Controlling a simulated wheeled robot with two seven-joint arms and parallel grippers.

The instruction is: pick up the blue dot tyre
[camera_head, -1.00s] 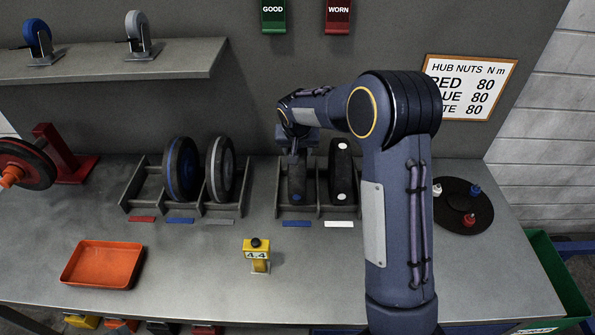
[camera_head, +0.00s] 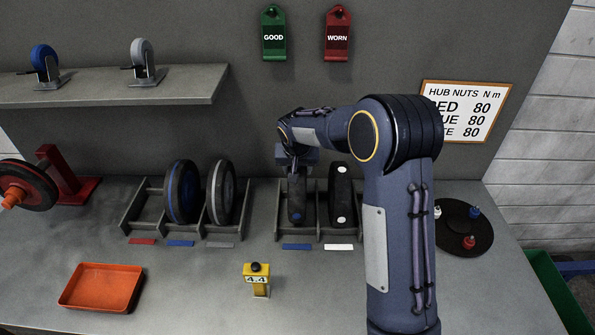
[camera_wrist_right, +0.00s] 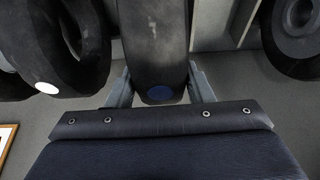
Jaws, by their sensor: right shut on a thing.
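The blue dot tyre (camera_head: 295,205) stands upright in the left slot of the right-hand rack (camera_head: 318,232), behind a blue label. Its blue dot also shows in the right wrist view, low on the tyre (camera_wrist_right: 153,45). My right gripper (camera_head: 296,172) comes down on it from above, with a finger on each side of the tread, and is shut on it. The right wrist view shows both fingers (camera_wrist_right: 160,88) beside the tyre. I cannot tell whether the tyre is lifted off the rack. My left gripper is not in view.
A white dot tyre (camera_head: 341,190) stands close on the right in the same rack. Another rack (camera_head: 140,205) holds blue and grey wheels at left. A yellow gauge (camera_head: 257,280) and an orange tray (camera_head: 102,287) are in front. A turntable with nuts (camera_head: 465,235) is at right.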

